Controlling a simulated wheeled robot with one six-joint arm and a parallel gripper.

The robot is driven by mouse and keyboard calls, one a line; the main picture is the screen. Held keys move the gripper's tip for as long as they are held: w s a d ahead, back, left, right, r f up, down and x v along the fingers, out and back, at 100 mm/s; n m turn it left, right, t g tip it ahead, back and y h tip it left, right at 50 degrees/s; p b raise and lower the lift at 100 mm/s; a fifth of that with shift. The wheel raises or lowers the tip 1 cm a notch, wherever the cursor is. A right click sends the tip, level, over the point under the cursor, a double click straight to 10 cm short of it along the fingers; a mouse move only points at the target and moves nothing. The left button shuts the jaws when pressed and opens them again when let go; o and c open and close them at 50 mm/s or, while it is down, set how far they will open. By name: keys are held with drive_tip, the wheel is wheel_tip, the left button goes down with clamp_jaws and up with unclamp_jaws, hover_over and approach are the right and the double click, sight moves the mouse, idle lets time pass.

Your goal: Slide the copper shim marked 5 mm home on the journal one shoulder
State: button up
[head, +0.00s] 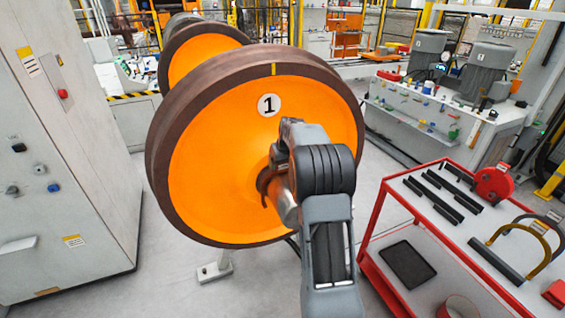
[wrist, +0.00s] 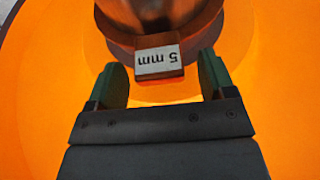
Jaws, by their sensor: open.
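The copper shim (wrist: 176,72) has a tab with a white "5 mm" label, upside down in the wrist view. Its curved brown band lies against the journal (wrist: 155,10), and in the head view a dark arc of the shim (head: 264,187) shows beside the journal (head: 284,208). My gripper (wrist: 160,66) is open, its green-padded fingers on either side of the tab, with a gap visible at each side. In the head view my arm hides the gripper. Whether the shim touches the shoulder cannot be told.
The journal stands out from the orange wheel (head: 215,150) marked 1. A red cart (head: 370,215) at the right carries black bars, a tray (head: 407,263) and an olive-yellow arched piece (head: 540,240). A grey cabinet (head: 75,170) stands at the left. Floor shows between wheel and cart.

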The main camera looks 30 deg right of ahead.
drive_tip(key=b+v, duration=0.2)
drive_tip(key=v, duration=1.1)
drive_tip(key=shift+r, duration=0.45)
